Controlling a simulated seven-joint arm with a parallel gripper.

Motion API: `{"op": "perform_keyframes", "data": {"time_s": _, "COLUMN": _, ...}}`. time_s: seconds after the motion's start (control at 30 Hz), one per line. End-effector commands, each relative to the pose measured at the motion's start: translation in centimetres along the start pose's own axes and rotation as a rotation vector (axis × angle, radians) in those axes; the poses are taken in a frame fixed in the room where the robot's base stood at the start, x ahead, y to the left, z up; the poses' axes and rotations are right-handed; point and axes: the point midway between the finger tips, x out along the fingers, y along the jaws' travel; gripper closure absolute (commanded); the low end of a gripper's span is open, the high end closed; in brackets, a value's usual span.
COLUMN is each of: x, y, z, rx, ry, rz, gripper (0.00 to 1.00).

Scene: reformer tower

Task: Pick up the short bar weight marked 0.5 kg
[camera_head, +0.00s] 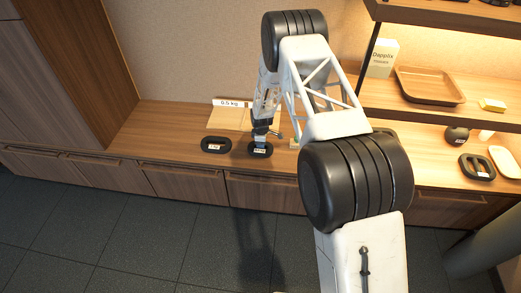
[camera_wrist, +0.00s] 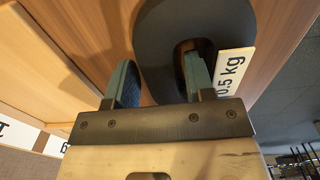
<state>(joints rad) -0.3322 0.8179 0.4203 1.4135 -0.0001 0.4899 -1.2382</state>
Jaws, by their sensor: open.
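A dark weight (camera_wrist: 165,25) with an oval hole fills the top middle of the wrist view. A white label reading "0.5 kg" (camera_wrist: 235,70) shows at its right edge. In the head view this small black weight (camera_head: 261,152) lies on the wooden counter. My gripper (camera_wrist: 160,65) is open, with two teal fingers. The right finger appears at or in the hole and the left finger beside the outer edge, with part of the weight between them. Contact cannot be told. In the head view my gripper (camera_head: 260,138) is right above the weight.
Another black ring weight (camera_head: 216,145) lies just left on the counter (camera_head: 160,118). Behind stands a "0.5 kg" sign (camera_head: 232,102) by a pale wooden board (camera_head: 228,117). At right are another ring weight (camera_head: 477,167), a round black weight (camera_head: 456,135) and a shelf with a brown tray (camera_head: 430,86).

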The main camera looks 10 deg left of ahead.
Motion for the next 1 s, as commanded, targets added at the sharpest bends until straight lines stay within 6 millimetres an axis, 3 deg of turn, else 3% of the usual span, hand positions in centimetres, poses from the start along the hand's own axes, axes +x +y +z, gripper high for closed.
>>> {"op": "perform_keyframes", "data": {"time_s": 0.47, "x": -0.03, "y": 0.0, "z": 0.0, "rx": 0.0, "ry": 0.0, "rz": 0.0, "gripper": 0.51}}
{"op": "perform_keyframes", "data": {"time_s": 0.77, "x": -0.03, "y": 0.0, "z": 0.0, "rx": 0.0, "ry": 0.0, "rz": 0.0, "gripper": 0.97}}
{"op": "perform_keyframes", "data": {"time_s": 1.0, "x": -0.11, "y": 0.05, "z": -0.02, "rx": 0.0, "ry": 0.0, "rz": 0.001, "gripper": 1.0}}
